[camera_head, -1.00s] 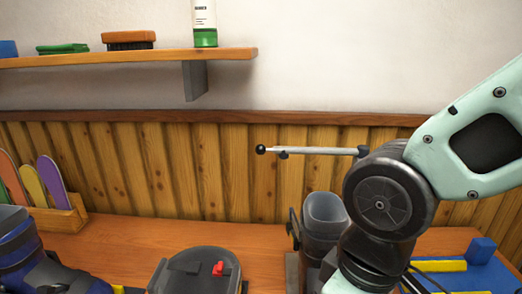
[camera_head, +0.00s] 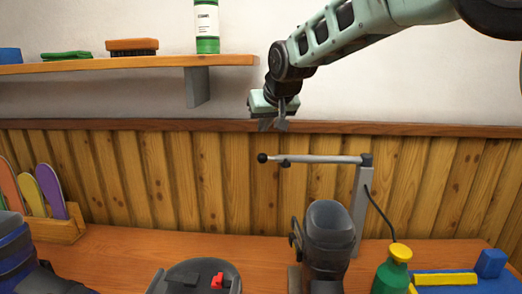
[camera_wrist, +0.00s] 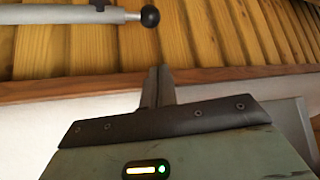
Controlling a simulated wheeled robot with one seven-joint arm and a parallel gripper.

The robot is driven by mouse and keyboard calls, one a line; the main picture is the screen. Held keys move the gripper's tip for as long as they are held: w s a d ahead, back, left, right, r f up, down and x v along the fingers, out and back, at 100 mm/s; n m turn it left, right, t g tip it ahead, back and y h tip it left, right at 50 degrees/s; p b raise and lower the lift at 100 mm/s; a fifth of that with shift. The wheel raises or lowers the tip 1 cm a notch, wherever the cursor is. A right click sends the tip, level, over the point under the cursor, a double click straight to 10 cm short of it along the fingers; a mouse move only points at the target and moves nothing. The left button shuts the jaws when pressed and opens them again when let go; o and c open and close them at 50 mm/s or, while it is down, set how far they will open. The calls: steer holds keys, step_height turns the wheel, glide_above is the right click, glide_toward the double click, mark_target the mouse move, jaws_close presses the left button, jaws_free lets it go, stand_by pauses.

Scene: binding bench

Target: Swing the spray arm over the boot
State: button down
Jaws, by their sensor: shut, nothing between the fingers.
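The spray arm (camera_head: 320,158) is a thin grey horizontal bar with a black ball knob at its left end. It joins a grey post (camera_head: 360,205) at the right. In the wrist view the bar (camera_wrist: 60,14) and knob show at the top left. A grey boot (camera_head: 328,240) stands upright below the bar in the picture; its lower part is cut off. A blue and dark boot (camera_head: 14,255) is partly in view at the lower left. My gripper (camera_head: 273,126) is shut and empty, above the knob in the picture and apart from it. Its fingers (camera_wrist: 158,84) point toward the wood panelling.
A shelf (camera_head: 130,62) with brushes and a white-green bottle (camera_head: 207,25) is on the wall at upper left. A green bottle with yellow cap (camera_head: 393,268) and a blue-yellow tray (camera_head: 450,285) are at right. The bench (camera_head: 150,245) is bare behind the red-tabbed dark item (camera_head: 198,278).

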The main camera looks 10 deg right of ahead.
steer(key=shift+w, duration=0.35)
steer(key=shift+w+f, duration=0.15)
steer(key=shift+w, duration=0.1)
steer(key=p+x, duration=0.4)
steer(key=x, duration=0.5)
steer(key=shift+s+d+f+p, duration=0.1)
steer(key=shift+s+d+p, duration=0.05)
steer(key=shift+s, duration=0.5)
steer(key=shift+s+d+f+p, duration=0.1)
steer(key=shift+s+d+f, duration=0.05)
steer(key=shift+s, duration=0.5)
steer(key=shift+s+d+f+p, duration=0.1)
steer(key=shift+s+p, duration=0.05)
steer(key=shift+s, duration=0.55)
